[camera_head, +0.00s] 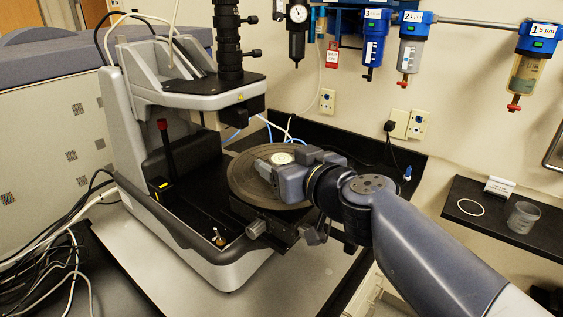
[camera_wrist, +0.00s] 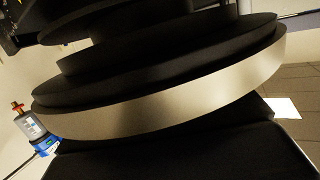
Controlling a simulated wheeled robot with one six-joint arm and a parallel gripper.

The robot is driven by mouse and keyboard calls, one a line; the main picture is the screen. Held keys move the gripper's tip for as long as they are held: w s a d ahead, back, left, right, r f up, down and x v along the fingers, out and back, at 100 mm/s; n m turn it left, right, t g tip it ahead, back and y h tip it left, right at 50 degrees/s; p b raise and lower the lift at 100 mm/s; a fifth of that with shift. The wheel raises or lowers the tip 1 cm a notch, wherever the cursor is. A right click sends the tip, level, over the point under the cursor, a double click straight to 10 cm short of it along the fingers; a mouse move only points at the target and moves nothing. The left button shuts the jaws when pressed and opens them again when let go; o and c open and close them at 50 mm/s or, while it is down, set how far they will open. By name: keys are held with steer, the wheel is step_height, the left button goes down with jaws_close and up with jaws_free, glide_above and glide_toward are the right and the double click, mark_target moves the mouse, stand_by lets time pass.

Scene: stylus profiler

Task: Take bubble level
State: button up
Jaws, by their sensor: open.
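A small pale round disc (camera_head: 282,158), which looks like the bubble level, sits on the large round stage (camera_head: 243,181) of the profiler in the head view. My gripper (camera_head: 270,162) is low over the stage, right at this disc. Its jaws are open, with the disc seeming to lie between or just beside them; I cannot tell if they touch it. In the wrist view, dark stacked discs with a broad silver rim (camera_wrist: 170,104) fill the picture very close up. I cannot tell which part this is. No fingertips show clearly there.
The profiler's column and head (camera_head: 195,85) stand behind and left of my gripper. A red-topped post (camera_head: 165,135) rises left of the stage. Filters (camera_head: 372,40) hang on the wall. A right-hand shelf (camera_head: 490,215) holds a cup (camera_head: 523,217) and white ring (camera_head: 470,207).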

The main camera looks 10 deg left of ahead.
mark_target(282, 158)
steer(key=shift+x, duration=0.8)
steer(key=shift+c, duration=0.6)
steer(key=c, duration=1)
steer(key=shift+r, duration=0.15)
steer(key=shift+r+p, duration=3.35)
steer(key=shift+r, duration=5.55)
